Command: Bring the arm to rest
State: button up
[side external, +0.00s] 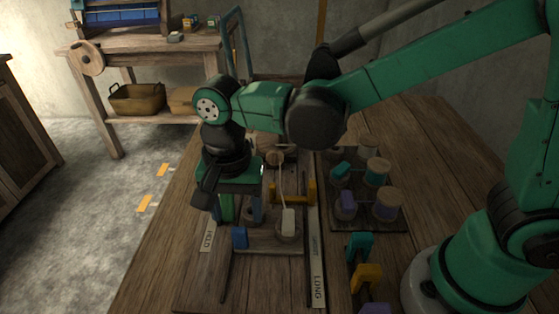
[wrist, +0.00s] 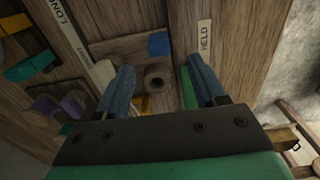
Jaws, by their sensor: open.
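My gripper (side external: 240,212) hangs over the left part of the wooden loom frame in the side view, pointing down. In the wrist view its two blue fingers (wrist: 162,85) are spread apart with nothing held between them. A round wooden peg with a dark hole (wrist: 158,78) shows between and below the fingers; I cannot tell the height gap. A blue block (side external: 240,237) sits at the near end of the frame and shows in the wrist view (wrist: 158,44). A green piece (wrist: 187,88) lies beside the right finger, partly hidden by it.
A tray (side external: 372,222) with several thread spools stands right of the frame. Teal (side external: 358,246) and yellow (side external: 367,278) pieces stand in front of it. A yellow bracket (side external: 311,190) and a pale tag on a cord (side external: 288,222) are close by.

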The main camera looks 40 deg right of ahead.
jog(key=shift+r, duration=0.35)
jog(key=s+d+r+n+t, duration=0.1)
jog(key=d+r+n+t, duration=0.1)
jog(key=d, duration=0.6)
jog(key=s+d+r+n+t, duration=0.1)
jog(key=d+r+n+t, duration=0.1)
jog(key=d+n+t, duration=0.3)
jog(key=d+n, duration=0.2)
jog(key=d, duration=0.1)
jog(key=shift+s+d+r, duration=0.2)
jog(key=shift+s+r, duration=0.05)
jog(key=shift+r, duration=0.1)
dwell(0.4)
